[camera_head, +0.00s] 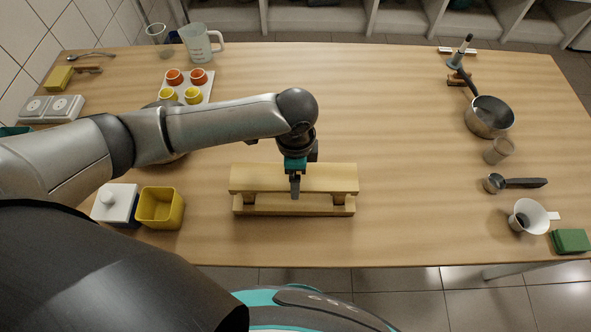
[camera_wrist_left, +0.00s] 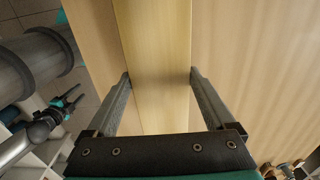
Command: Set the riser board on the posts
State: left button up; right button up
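The riser board (camera_head: 260,178) is a long pale wooden plank, lying lengthwise left to right at the front middle of the table. Just below it in the head view is a wooden piece (camera_head: 294,211) with raised blocks at its ends, which look like the posts. I cannot tell whether the board touches them. My left gripper (camera_head: 295,187) points down at the board's middle. In the left wrist view its fingers (camera_wrist_left: 161,78) close on both long edges of the board (camera_wrist_left: 155,40). My right gripper (camera_wrist_left: 70,100) shows small at the left of that view, open and empty.
A yellow tub (camera_head: 160,209) and a white-lidded box (camera_head: 115,203) stand left of the board. A tray (camera_head: 206,92) with several cups is behind my left arm. A saucepan (camera_head: 489,117), jar (camera_head: 499,150) and funnel (camera_head: 528,217) stand right. The table's middle right is clear.

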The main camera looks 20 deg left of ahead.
pick_arm(q)
jog(key=shift+o, duration=0.8)
jog(key=shift+r, duration=0.25)
notch_tip(320, 180, up, 13)
jog(key=p, duration=0.2)
jog(key=shift+f, duration=0.15)
